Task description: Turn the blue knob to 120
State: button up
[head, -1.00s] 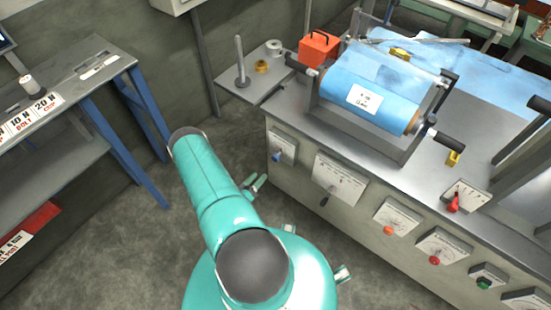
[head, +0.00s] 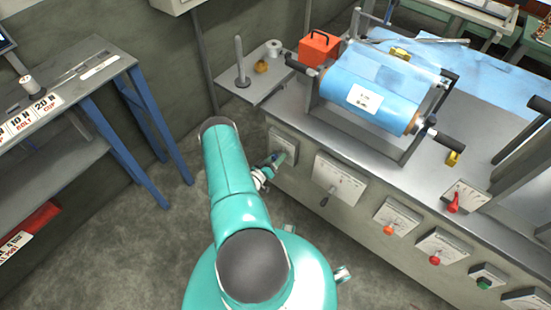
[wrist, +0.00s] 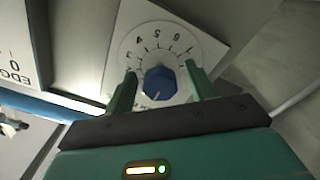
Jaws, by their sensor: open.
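The blue knob (wrist: 159,83) sits on a white dial plate with numbers, upside down in the wrist view. A white pointer mark shows on the knob's lower part. My gripper (wrist: 160,82) is open, with one green finger on each side of the knob; I cannot tell whether either touches it. In the head view my gripper (head: 279,160) is in front of the leftmost dial plate (head: 284,146) on the bench front. The knob is hidden there by my gripper.
The bench front carries a lever plate (head: 341,178), an orange knob (head: 389,230) and a red knob (head: 435,260) to the right. A blue film roll (head: 370,90) lies on top. A blue-legged shelf (head: 140,100) stands left, with open floor between.

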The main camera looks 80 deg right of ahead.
jog(key=shift+c, duration=0.3)
jog(key=c, duration=0.9)
